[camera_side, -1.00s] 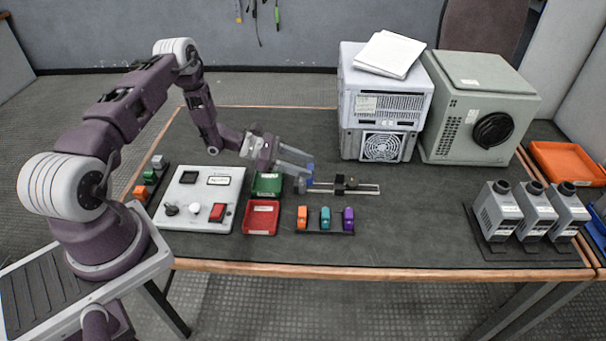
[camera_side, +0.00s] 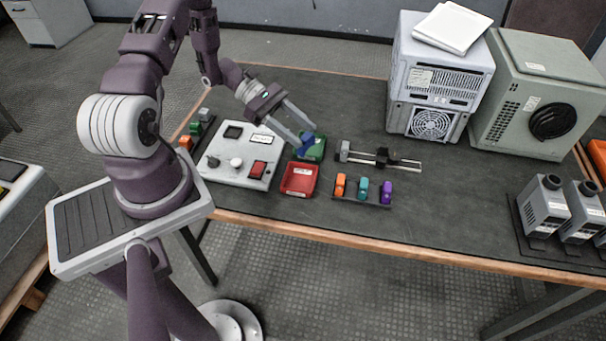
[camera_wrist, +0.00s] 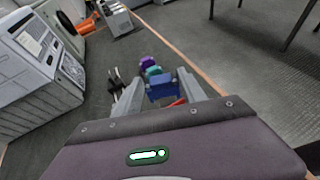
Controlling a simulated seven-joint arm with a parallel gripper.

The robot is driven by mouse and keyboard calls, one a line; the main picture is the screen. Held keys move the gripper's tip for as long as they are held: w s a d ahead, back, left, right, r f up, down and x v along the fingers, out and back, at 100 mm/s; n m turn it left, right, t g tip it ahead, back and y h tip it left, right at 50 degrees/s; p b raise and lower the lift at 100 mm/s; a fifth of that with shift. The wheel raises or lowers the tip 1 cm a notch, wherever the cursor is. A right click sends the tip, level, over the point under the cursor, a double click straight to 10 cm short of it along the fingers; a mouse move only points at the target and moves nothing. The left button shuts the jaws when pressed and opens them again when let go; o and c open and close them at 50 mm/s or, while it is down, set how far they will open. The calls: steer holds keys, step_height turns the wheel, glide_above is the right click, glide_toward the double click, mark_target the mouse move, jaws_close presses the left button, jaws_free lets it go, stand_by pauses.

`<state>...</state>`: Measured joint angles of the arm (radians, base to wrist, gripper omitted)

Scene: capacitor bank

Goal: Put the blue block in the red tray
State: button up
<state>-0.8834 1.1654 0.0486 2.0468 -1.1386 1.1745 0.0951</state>
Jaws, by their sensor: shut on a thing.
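My gripper (camera_side: 306,138) is shut on the blue block (camera_side: 306,142), which sits between its fingertips. In the side view the block overlaps the green tray (camera_side: 318,152), just behind the red tray (camera_side: 299,181); its height above them is hard to tell. The red tray looks empty and lies on the bench in front of the green tray. In the wrist view the blue block (camera_wrist: 161,90) is between the two fingers, and a strip of the red tray (camera_wrist: 178,102) shows just below it, mostly hidden.
A control panel (camera_side: 240,157) stands left of the trays. A rack of orange, teal and purple pieces (camera_side: 362,201) is to the right, with a slider rail (camera_side: 385,158) behind it. Large grey boxes (camera_side: 432,85) stand at the back right.

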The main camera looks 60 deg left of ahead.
steer(key=shift+m, duration=0.3)
steer(key=f, duration=0.3)
steer(key=s+f, duration=0.1)
steer(key=f, duration=0.3)
steer(key=s+f, duration=0.1)
steer(key=f, duration=0.2)
steer(key=shift+d+f, duration=0.1)
steer(key=shift+f, duration=0.15)
steer(key=o, duration=1.3)
steer(key=shift+f, duration=0.1)
steer(key=shift+o, duration=0.2)
